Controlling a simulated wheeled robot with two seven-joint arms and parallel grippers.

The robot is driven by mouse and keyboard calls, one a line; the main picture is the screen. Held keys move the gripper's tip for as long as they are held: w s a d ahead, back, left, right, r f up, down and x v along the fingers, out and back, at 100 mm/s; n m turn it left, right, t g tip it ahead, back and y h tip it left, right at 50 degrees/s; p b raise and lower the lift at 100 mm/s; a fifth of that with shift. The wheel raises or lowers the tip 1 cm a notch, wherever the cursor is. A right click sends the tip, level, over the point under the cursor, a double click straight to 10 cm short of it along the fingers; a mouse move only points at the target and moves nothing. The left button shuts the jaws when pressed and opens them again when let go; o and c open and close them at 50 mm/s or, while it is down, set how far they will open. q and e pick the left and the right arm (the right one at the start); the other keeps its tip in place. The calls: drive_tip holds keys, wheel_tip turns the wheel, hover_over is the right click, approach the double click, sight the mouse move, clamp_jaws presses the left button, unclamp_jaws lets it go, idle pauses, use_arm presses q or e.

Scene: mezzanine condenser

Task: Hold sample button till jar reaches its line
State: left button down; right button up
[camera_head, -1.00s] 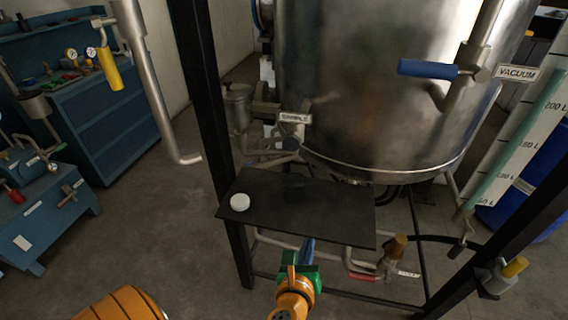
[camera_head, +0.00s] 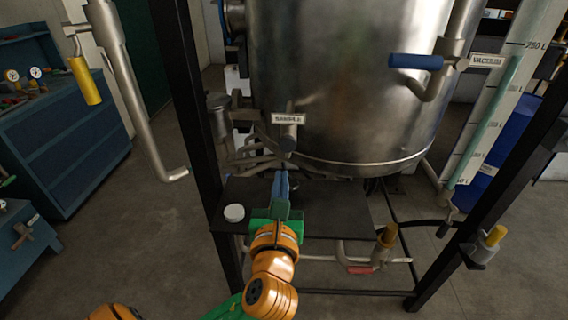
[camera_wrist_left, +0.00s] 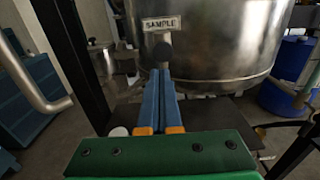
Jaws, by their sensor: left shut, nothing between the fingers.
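A white round lid-like disc (camera_head: 234,212) lies on the dark shelf (camera_head: 335,212). I cannot make out a jar or its line. My right gripper is not in view.
Black frame posts stand left (camera_head: 190,110) and right (camera_head: 500,180) of the vessel (camera_head: 340,80). The blue VACUUM handle (camera_head: 416,62) sticks out at upper right, near a level scale (camera_head: 500,110).

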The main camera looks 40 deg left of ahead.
sight(286, 146)
use_arm(q)
drive_tip(key=p+x, duration=0.1)
drive_tip(key=x, duration=0.7)
drive_tip(key=shift+w+p, duration=0.25)
drive_tip(key=shift+p, duration=0.05)
drive_tip(key=shift+w+a+f, duration=0.1)
drive_tip(key=shift+w+a, duration=0.15)
drive_tip(key=shift+w, duration=0.35)
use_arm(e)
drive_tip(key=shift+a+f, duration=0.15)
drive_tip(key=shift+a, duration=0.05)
